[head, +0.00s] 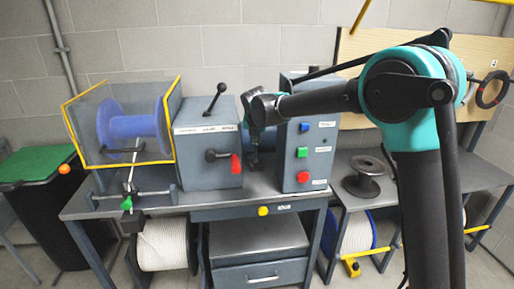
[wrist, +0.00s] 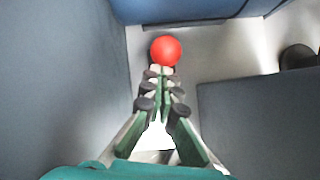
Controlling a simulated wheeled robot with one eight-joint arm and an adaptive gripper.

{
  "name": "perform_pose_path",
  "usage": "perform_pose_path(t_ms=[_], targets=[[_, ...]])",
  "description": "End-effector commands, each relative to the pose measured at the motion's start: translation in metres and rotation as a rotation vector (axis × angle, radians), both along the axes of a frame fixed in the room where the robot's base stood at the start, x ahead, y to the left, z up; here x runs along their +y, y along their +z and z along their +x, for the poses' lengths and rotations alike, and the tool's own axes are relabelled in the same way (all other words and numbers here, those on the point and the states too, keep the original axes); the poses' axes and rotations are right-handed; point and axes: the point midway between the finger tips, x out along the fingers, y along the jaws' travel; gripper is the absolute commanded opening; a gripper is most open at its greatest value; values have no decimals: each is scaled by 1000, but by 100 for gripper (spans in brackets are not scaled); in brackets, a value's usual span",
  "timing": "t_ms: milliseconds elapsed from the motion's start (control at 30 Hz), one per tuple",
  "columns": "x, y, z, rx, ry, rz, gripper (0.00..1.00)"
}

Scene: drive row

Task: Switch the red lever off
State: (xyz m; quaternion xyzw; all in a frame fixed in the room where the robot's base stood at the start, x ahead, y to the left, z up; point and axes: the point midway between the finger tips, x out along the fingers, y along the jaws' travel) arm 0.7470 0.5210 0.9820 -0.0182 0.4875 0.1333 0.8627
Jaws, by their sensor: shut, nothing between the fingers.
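A black lever with a red grip (head: 236,163) sits on the front of the grey gearbox (head: 208,177) in the head view. The grip is at the box's right edge, with the lever lying roughly level. My gripper (wrist: 162,82) is shut and empty in the wrist view, its fingertips close together. A red round knob (wrist: 166,50) shows just beyond the fingertips; I cannot tell whether they touch it, or whether it is the same red grip. In the head view my wrist hangs between the gearbox and the button box, and my fingertips are hidden.
The button box (head: 308,150) with blue, green and red buttons stands right of the gearbox, leaving a narrow gap. A second black lever (head: 216,98) tops the gearbox. A guarded blue drum (head: 130,126) is left. A dark spool (head: 367,180) stands right.

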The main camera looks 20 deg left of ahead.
Motion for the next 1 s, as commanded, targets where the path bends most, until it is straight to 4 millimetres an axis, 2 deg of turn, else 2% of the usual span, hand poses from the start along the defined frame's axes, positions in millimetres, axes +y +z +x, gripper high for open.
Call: perform_pose_path(t_ms=[200, 433, 1000], targets=[[9, 6, 16, -2, -1, 1, 0], [14, 9, 24, -3, -1, 2, 0], [15, 9, 29, -8, -2, 3, 0]])
